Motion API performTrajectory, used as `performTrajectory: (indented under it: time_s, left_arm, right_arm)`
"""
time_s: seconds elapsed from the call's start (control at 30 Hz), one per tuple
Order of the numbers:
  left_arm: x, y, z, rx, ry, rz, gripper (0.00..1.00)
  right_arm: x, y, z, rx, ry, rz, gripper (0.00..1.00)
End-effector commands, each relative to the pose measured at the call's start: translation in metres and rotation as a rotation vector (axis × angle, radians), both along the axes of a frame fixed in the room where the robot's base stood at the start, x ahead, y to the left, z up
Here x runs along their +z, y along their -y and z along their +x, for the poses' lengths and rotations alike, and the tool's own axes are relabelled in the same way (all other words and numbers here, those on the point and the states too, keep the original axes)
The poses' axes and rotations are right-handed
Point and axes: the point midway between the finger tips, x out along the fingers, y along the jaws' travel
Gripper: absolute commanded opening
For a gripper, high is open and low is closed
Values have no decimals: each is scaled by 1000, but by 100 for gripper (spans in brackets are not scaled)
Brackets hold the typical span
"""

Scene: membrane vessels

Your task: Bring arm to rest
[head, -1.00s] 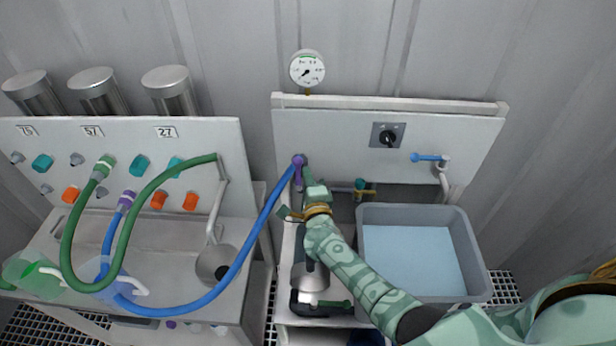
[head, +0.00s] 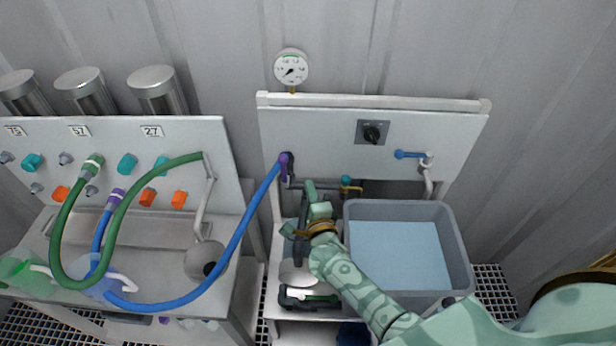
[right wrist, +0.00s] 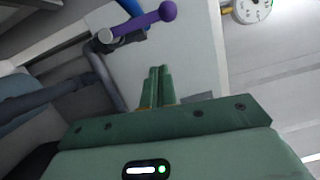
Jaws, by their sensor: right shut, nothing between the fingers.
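My right arm reaches in from the lower right in the head view. Its green right gripper (head: 311,190) is shut and empty, in front of the right-hand panel (head: 310,130). The fingertips are a little right of and below the purple valve handle (head: 286,168) and apart from it. In the right wrist view the fingers (right wrist: 161,72) lie together with nothing between them. The purple handle (right wrist: 150,20) shows beyond them, with a round knob at one end. A blue hose (head: 240,235) ends at this valve. My left gripper is not in view.
A grey tub (head: 460,250) of pale blue liquid stands right of my forearm. A pressure gauge (head: 291,68) sits above the panel, which bears a dark rotary switch (head: 372,133) and blue-handled tap (head: 412,155). Green (head: 60,225) and blue hoses loop over the left bench.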

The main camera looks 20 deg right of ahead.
Motion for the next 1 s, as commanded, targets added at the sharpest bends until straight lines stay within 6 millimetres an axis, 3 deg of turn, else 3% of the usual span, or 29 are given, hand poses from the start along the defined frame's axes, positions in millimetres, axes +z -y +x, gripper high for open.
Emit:
performTrajectory:
  time_s: [0.1,0.23,0.67,0.83,0.9,1.0]
  left_arm:
    - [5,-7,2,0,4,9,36]
    - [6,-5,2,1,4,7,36]
    - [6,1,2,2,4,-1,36]
    - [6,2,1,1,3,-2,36]
    - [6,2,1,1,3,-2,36]
    - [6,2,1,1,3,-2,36]
  right_arm:
    - [1,-4,-23,0,-2,-1,0]
    - [0,-8,-38,0,-2,-1,0]
    - [3,-17,-47,50,-20,-68,0]
    - [15,-51,-63,301,-129,-463,0]
    - [17,-64,-80,431,-199,-717,0]
    - [14,-66,-111,596,-322,-1097,0]
